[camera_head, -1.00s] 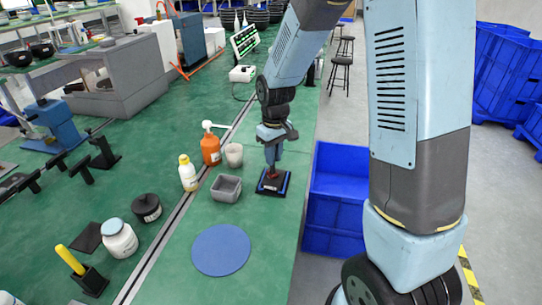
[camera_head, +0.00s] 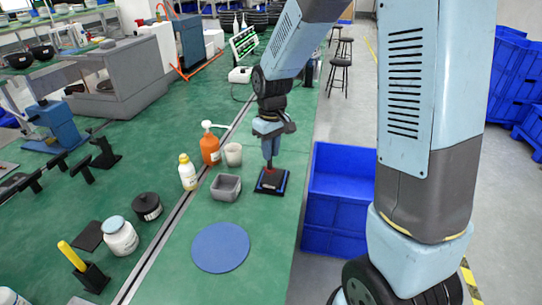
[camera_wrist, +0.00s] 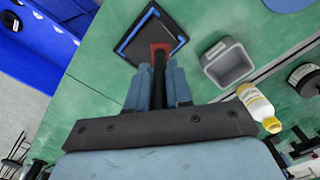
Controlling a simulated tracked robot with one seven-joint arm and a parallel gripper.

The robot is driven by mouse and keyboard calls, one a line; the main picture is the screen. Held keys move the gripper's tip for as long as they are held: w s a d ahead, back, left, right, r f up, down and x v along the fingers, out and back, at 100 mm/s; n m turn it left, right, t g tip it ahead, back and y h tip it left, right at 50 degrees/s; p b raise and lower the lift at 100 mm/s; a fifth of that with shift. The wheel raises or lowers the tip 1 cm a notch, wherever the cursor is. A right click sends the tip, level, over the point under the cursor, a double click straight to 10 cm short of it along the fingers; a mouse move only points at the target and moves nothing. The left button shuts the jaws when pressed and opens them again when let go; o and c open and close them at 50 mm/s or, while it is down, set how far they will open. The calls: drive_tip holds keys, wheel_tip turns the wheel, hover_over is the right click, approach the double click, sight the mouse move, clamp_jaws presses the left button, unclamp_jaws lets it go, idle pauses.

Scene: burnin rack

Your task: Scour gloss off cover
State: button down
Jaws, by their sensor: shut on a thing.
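A dark square cover (camera_head: 272,187) lies flat on the green bench near its right edge, with blue strips along its edges. It also shows at the top of the wrist view (camera_wrist: 137,47). My gripper (camera_head: 268,158) is above the cover, pointing down. In the wrist view my gripper (camera_wrist: 158,88) is shut on a dark-handled tool (camera_wrist: 159,62) with a red end. The red end is over the cover's face and looks to be touching or very close to it. The contact itself and any gloss are too small to tell.
Left of the cover stand a grey open box (camera_head: 226,187), a yellow-capped white bottle (camera_head: 188,173), an orange pump bottle (camera_head: 210,149) and a pale cup (camera_head: 233,154). A round blue mat (camera_head: 220,248) lies in front. A blue crate (camera_head: 338,195) stands beside the bench's right edge.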

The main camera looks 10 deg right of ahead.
drive_tip(key=shift+r, duration=2.35)
drive_tip(key=shift+s, duration=0.1)
